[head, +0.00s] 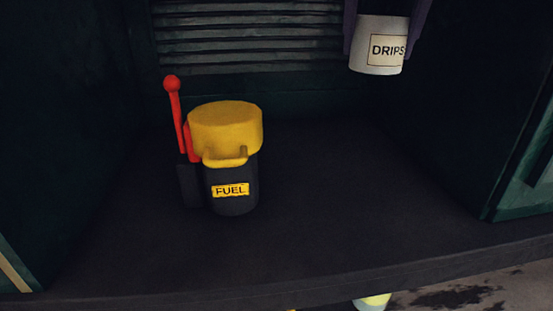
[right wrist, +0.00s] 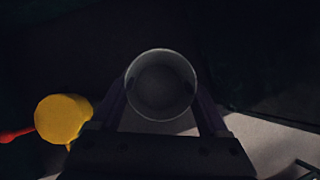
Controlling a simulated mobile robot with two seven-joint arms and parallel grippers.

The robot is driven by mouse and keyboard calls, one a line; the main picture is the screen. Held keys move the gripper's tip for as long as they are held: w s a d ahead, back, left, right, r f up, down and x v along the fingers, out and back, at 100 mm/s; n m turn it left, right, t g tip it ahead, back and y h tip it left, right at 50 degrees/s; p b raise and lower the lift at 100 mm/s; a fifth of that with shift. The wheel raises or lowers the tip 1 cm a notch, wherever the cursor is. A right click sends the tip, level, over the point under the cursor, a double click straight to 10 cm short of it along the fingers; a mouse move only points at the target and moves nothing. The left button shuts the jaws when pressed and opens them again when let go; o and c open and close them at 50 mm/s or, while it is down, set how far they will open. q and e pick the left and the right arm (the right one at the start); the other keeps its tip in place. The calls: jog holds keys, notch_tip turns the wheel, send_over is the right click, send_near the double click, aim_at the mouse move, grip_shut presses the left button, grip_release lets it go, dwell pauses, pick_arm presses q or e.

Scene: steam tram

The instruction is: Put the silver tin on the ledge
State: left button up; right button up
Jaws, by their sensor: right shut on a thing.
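The silver tin (head: 378,58), a pale grey cup shape with a "DRIPS" label, is at the upper right of the head view. My right gripper (head: 385,38) is shut on it, with a purple finger on each side. The tin hangs upright, apparently above the dark surface. In the right wrist view I look down into the open round tin (right wrist: 161,85) between the fingers of my right gripper (right wrist: 161,108). A broad dark flat surface (head: 310,235) spans the head view; I cannot tell for sure whether it is the ledge. My left gripper is not in view.
A black fuel can (head: 233,203) with a yellow top (head: 225,125) stands left of centre, next to a red lever (head: 175,105). A louvred panel (head: 250,35) is behind. Dark walls flank both sides. The dark surface right of the can is clear.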

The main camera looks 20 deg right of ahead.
notch_tip(320, 180, down, 16)
jog(key=shift+r+b, duration=0.1)
jog(key=shift+b, duration=1.1)
notch_tip(320, 180, down, 4)
jog(key=shift+s+f+b, duration=0.1)
jog(key=shift+b, duration=0.35)
jog(key=o, duration=1.3)
